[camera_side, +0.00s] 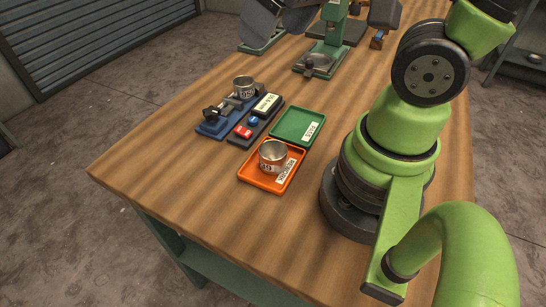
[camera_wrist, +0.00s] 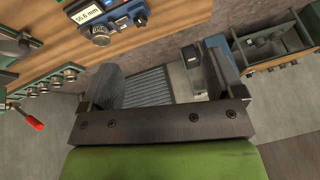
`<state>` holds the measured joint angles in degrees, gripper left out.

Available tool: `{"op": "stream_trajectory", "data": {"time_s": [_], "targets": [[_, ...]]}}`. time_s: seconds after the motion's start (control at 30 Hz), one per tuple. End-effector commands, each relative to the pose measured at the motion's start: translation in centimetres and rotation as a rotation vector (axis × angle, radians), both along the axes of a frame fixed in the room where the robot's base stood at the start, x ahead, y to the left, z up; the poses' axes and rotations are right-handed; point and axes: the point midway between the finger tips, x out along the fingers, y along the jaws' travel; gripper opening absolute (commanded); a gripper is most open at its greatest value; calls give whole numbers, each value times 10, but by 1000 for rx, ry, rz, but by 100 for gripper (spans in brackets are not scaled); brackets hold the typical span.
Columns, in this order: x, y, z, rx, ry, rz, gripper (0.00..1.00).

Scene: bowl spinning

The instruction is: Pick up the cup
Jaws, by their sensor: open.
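A small metal cup (camera_side: 273,157) with a dark marking on its side stands upright on an orange tray (camera_side: 250,178) in the side view. A second, similar metal cup (camera_side: 244,88) sits at a blue bench device (camera_side: 213,127) farther back. My gripper (camera_wrist: 163,62) shows in the wrist view with its two dark fingers wide apart and nothing between them. In the wrist view it points away over the table edge toward the floor and wall. In the side view I cannot clearly make out my gripper. No cup can be clearly identified in the wrist view.
A green tray (camera_side: 290,122) lies behind the orange one. A dark panel (camera_side: 262,118) with red and blue pieces lies left of it. A green press (camera_side: 325,55) stands at the back. The wooden table (camera_side: 170,160) is clear at the front left.

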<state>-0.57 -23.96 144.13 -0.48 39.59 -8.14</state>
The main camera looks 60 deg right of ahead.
Motion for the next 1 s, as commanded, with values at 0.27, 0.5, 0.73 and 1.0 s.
{"op": "stream_trajectory", "data": {"time_s": [0.27,0.5,0.73,1.0], "targets": [[20,-9,-90,-187,247,341,87],[11,-11,-148,-243,377,593,87],[6,-11,-168,-250,407,665,87],[7,-11,-198,-249,409,663,87]]}}
